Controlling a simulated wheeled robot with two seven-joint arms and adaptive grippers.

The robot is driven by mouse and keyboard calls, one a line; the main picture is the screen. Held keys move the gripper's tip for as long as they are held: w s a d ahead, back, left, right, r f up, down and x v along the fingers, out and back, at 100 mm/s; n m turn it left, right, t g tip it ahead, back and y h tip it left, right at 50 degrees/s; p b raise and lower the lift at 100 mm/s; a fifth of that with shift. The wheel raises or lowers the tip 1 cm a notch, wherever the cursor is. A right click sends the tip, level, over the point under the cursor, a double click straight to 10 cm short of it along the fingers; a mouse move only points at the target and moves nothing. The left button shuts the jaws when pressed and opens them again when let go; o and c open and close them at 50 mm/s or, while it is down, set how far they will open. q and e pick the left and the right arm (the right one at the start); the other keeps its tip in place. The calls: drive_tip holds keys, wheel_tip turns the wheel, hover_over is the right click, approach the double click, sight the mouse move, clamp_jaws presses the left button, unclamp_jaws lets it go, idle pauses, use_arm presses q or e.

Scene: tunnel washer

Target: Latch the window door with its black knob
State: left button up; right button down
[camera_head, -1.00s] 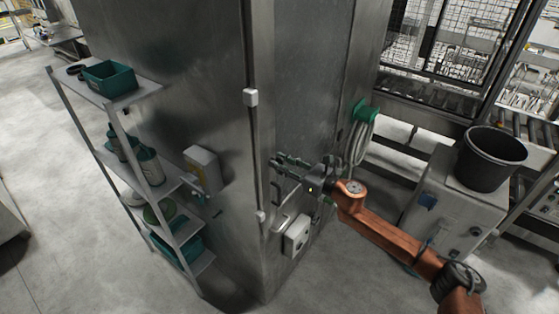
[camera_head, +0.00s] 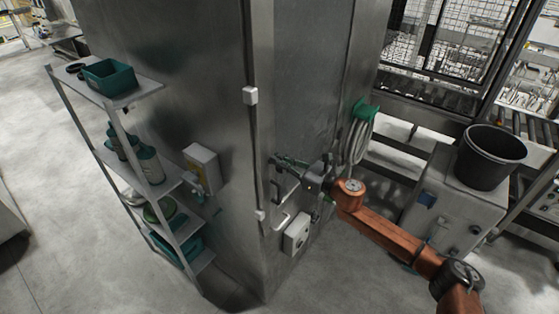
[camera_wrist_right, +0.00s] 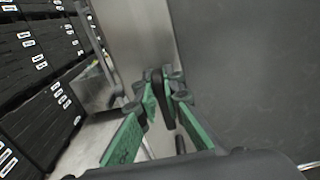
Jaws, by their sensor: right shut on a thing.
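The grey metal door panel (camera_head: 310,75) stands upright on the cabinet, near its front corner. My right gripper (camera_head: 277,163) reaches in from the right at that panel's left edge. In the right wrist view, its green-sided fingers (camera_wrist_right: 164,84) are shut on a dark upright piece, which looks like the black knob (camera_wrist_right: 165,108). The fingers cover part of the knob, and in the head view I cannot make it out apart from them. No window pane shows clearly. My left gripper is out of view.
A green hose reel (camera_head: 366,111) is to the right. A black bucket (camera_head: 491,158) stands on a grey cabinet (camera_head: 462,205). A shelf rack (camera_head: 140,90) stands left; the floor before it is clear.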

drive_tip(key=shift+d+f, duration=0.1)
drive_tip(key=shift+f, duration=0.15)
drive_tip(key=shift+w+d+f+m+p, duration=0.3)
drive_tip(key=shift+m+p, duration=0.45)
drive_tip(key=shift+m, duration=2.25)
drive_tip(key=shift+w+f+m+p, duration=0.15)
drive_tip(key=shift+f+m+p, duration=0.45)
drive_tip(key=shift+m, duration=2.4)
drive_tip(key=shift+w+d+f+m+p, duration=0.2)
drive_tip(key=shift+m+p, duration=0.75)
drive_tip(key=shift+m, duration=2.05)
drive_tip(key=shift+a, duration=0.1)
drive_tip(key=c, duration=2.1)
unclamp_jaws()
drive_tip(key=shift+r, duration=0.15)
drive_tip(key=shift+o, duration=0.3)
drive_tip(key=shift+r, duration=0.1)
